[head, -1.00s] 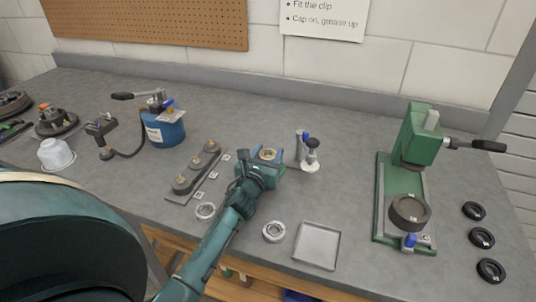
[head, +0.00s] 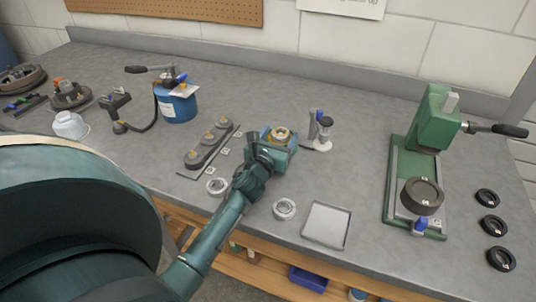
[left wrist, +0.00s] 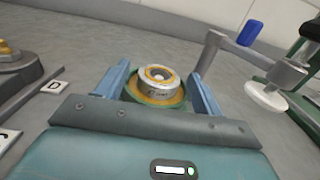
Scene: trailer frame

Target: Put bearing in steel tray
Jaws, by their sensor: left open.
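The steel tray (head: 327,225) is a shallow, empty square tray at the bench's front edge, right of my left arm. My left gripper (head: 280,138) is open over the bench, behind and left of the tray. Between its blue fingers sits a silver ring-shaped bearing with a brass-coloured centre (left wrist: 158,77), on a round green and yellow base; it also shows in the head view (head: 281,133). The fingers stand on both sides with gaps. Two other silver rings lie on the bench, one left (head: 217,187) and one right (head: 284,209) of my arm. My right gripper is not seen.
A row of pucks on a grey plate (head: 212,147) lies left of the gripper. A small stand with a white base (head: 318,143) is close on its right. A green press (head: 416,180) and several black rings (head: 490,225) are farther right. A blue canister (head: 177,104) stands back left.

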